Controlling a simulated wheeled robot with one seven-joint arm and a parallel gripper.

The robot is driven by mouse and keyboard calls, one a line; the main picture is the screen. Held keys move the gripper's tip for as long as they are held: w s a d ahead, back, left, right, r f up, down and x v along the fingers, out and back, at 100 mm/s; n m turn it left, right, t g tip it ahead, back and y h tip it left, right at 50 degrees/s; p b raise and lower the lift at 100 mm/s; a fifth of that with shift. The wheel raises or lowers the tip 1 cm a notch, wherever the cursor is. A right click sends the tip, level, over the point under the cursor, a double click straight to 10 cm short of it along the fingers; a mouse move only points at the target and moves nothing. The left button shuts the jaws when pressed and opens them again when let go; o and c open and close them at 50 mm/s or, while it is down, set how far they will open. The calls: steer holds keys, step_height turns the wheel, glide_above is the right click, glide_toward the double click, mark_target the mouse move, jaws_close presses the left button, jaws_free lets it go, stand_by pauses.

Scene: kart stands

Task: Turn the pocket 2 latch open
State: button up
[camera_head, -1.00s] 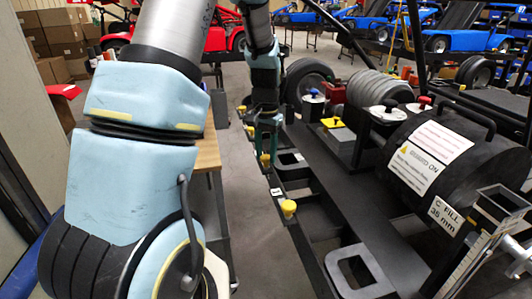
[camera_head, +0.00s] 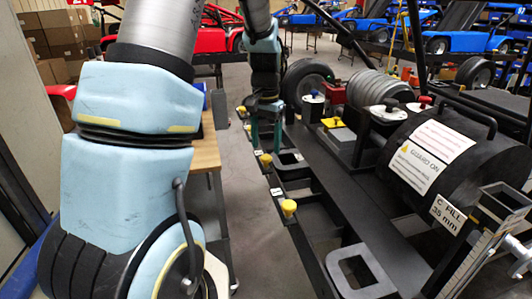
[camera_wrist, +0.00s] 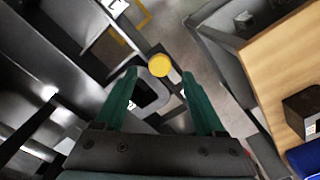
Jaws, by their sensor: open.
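Yellow latch knobs stand in a row along the left edge of a black stand. One yellow knob (camera_head: 265,159) is just below my gripper (camera_head: 265,148) in the head view. In the wrist view a yellow knob (camera_wrist: 158,64) shows between and slightly beyond the two teal fingertips of my gripper (camera_wrist: 160,74). The fingers are apart and nothing is held. A nearer yellow knob (camera_head: 289,208) stands upright closer to the camera. Small white labels sit beside the knobs, but their numbers are too small to read, so I cannot tell which is pocket 2.
The black stand (camera_head: 340,205) carries a large drum (camera_head: 425,165) with warning labels to the right. A wooden-topped table (camera_head: 207,150) is to the left, with a floor gap between. The table's top (camera_wrist: 285,65) also shows at the right of the wrist view.

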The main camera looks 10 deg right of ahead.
mark_target(265, 157)
step_height(265, 157, up, 7)
steer(key=b, duration=0.1)
steer(key=shift+r, duration=0.15)
steer(key=shift+a, duration=0.1)
steer(key=s+a+f+n, duration=0.3)
steer(key=s+a, duration=0.3)
steer(key=a, duration=0.1)
steer(key=s+a+f+n+t, duration=0.1)
steer(key=s+a+f+n, duration=0.2)
steer(key=s+a, duration=0.4)
steer(key=shift+s+a+f+t, duration=0.2)
steer(key=shift+s+a+t, duration=0.1)
steer(key=shift+a, duration=0.3)
